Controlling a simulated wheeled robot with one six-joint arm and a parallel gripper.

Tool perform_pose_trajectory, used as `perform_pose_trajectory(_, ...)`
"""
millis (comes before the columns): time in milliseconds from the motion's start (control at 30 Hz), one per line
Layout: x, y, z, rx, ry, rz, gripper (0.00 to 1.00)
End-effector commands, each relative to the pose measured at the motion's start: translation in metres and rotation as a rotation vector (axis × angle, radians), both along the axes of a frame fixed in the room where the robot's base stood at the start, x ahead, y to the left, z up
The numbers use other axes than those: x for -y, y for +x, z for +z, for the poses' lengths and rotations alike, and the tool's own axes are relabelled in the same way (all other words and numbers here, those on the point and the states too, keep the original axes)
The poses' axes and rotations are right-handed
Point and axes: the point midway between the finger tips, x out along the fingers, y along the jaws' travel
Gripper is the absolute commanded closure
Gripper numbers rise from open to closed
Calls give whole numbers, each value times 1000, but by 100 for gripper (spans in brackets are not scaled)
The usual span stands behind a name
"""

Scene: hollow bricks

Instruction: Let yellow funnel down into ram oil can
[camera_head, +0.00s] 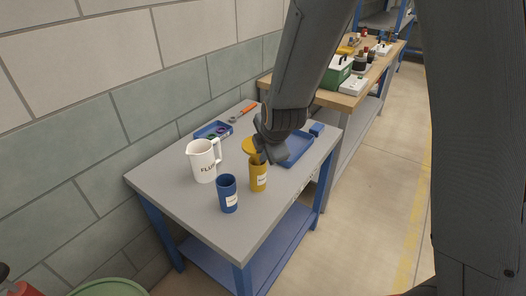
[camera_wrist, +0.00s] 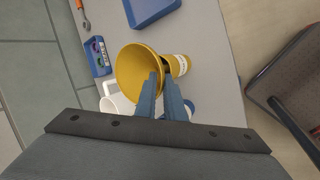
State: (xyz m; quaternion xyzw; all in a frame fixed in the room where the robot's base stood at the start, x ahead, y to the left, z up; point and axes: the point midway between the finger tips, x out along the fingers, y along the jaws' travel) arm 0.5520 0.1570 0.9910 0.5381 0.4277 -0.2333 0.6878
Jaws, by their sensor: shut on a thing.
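The yellow funnel (camera_head: 250,146) is held by my gripper (camera_head: 268,150) above the grey bench, its wide mouth facing up. In the wrist view the funnel's bowl (camera_wrist: 135,72) is left of my gripper's fingertips (camera_wrist: 163,80), which are shut on its edge. A yellow can (camera_head: 258,180) with a white label stands upright just below; the label is too small to read. In the wrist view this can (camera_wrist: 182,66) shows right of the funnel, partly hidden by the fingers. I cannot tell whether the funnel's spout, hidden from view, is in the can's opening.
A blue can (camera_head: 228,194) stands beside the yellow can. A white jug (camera_head: 203,161) is to its left. A blue tray (camera_head: 298,150) lies behind right, a small blue holder (camera_head: 212,131) and a wrench (camera_head: 243,112) at the back. The bench's front edge is near.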

Motion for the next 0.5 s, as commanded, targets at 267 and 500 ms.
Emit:
perform_pose_trajectory(267,0,0,-15,0,0,0,100)
perform_pose_trajectory(500,0,0,-22,0,0,0,100)
